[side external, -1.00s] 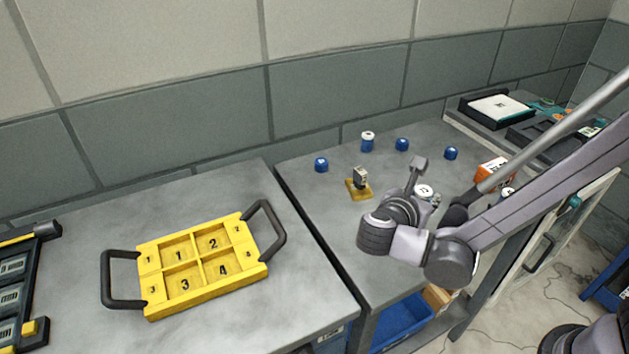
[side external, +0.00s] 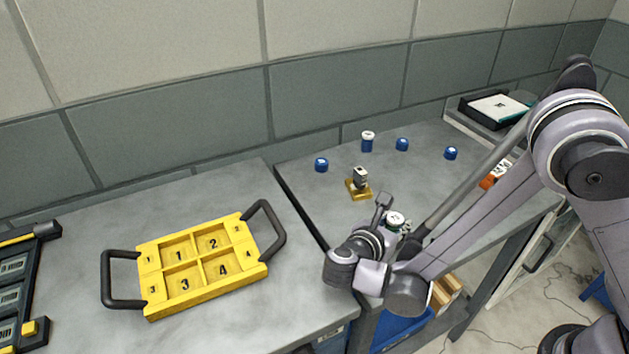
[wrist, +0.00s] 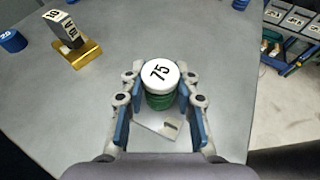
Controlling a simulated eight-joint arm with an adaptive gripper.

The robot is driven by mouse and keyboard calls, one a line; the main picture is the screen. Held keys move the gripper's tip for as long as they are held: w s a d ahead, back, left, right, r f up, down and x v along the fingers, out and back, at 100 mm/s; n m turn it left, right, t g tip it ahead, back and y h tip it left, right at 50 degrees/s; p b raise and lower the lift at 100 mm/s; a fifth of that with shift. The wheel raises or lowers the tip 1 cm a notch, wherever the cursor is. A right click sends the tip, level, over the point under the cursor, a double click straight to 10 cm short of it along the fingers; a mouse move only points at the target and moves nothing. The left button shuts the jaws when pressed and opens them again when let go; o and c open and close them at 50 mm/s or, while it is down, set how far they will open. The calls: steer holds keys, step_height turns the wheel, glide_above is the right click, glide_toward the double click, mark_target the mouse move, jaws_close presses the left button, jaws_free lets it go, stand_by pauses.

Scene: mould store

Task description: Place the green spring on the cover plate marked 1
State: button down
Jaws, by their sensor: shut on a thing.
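The green spring (wrist: 158,101) has a white top marked 75. In the wrist view it stands between the blue-padded fingers of my gripper (wrist: 160,84), which is shut on it. In the side view its white top (side external: 396,218) shows beside my wrist, over the right bench; most of its body is hidden. The yellow plate (side external: 210,295) with black handles lies on the left bench, left of my gripper. It has recesses marked 1 to 4; recess 1 (side external: 178,256) is at its back left and looks empty. Small numbers also mark its corners.
A gold block with a grey piece (side external: 360,178) stands behind my gripper on the right bench (side external: 310,190). Several blue pieces (side external: 321,164) stand further back. A narrow gap divides the benches. A dark rack (side external: 18,290) sits at the far left.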

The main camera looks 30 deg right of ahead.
steer(key=shift+f, duration=0.15)
steer(key=c, duration=1)
jaws_free()
